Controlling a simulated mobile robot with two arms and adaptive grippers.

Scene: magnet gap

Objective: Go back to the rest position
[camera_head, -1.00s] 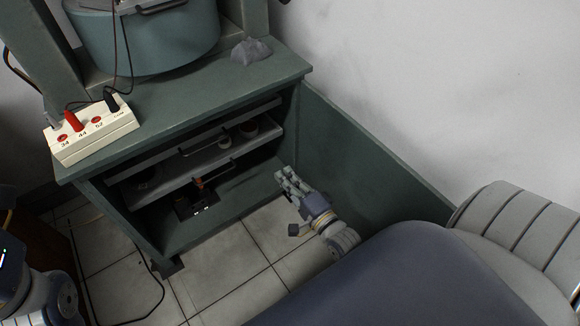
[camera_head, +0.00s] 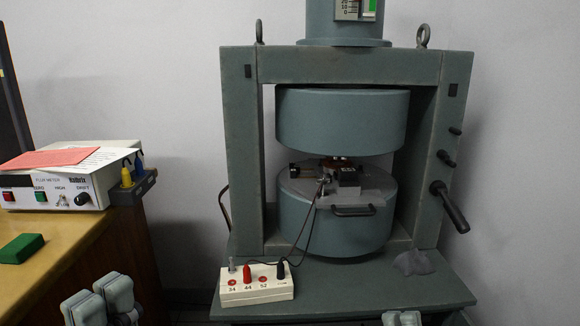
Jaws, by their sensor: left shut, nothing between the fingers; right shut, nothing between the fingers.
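My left gripper (camera_head: 101,300) shows at the bottom left, in front of the wooden desk, with its pale finger pads close together. It is shut and holds nothing. My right gripper (camera_head: 402,318) shows only at the bottom edge, in front of the green bench. It is shut and empty. Most of both arms is out of view.
The electromagnet frame (camera_head: 350,66) stands on the green bench (camera_head: 350,292). A white terminal box (camera_head: 256,292) with plugs and a grey crumpled lump (camera_head: 413,263) lie on the bench. The wooden desk (camera_head: 60,262) holds a meter (camera_head: 85,190) and a green block (camera_head: 21,248).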

